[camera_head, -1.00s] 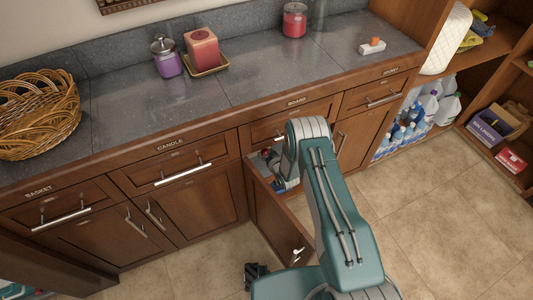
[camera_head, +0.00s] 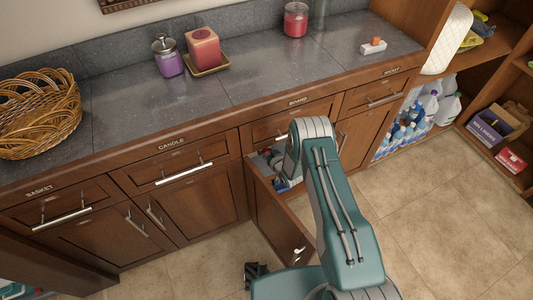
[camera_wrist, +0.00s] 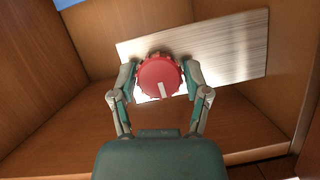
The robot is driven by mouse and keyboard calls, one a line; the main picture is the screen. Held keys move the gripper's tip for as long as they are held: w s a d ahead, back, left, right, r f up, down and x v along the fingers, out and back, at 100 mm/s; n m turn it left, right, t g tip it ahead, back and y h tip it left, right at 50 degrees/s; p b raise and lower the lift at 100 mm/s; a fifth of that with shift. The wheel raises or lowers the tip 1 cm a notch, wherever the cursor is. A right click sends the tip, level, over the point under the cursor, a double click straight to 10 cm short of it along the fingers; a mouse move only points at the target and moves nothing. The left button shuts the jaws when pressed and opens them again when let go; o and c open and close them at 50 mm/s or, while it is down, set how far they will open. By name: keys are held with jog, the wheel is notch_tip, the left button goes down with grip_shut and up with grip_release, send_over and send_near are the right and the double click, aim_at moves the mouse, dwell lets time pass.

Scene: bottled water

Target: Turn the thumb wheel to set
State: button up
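A red thumb wheel (camera_wrist: 157,72) with a notched rim and a white mark near its lower edge shows in the wrist view. It sits in front of a brushed metal plate (camera_wrist: 231,46) inside a wooden cabinet. My gripper (camera_wrist: 160,78) has one finger on each side of the wheel, and both fingertips appear to touch its rim.
The open cabinet door (camera_head: 275,219) stands just left of my arm. A drawer front (camera_head: 296,121) is above the opening. The counter (camera_head: 255,75) holds a basket (camera_head: 38,118), a jar (camera_head: 167,57) and candles. The tiled floor (camera_head: 440,207) on the right is clear.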

jog(key=shift+s, duration=0.1)
dwell(0.3)
jog(key=v, duration=1.2)
jog(key=shift+f, duration=0.1)
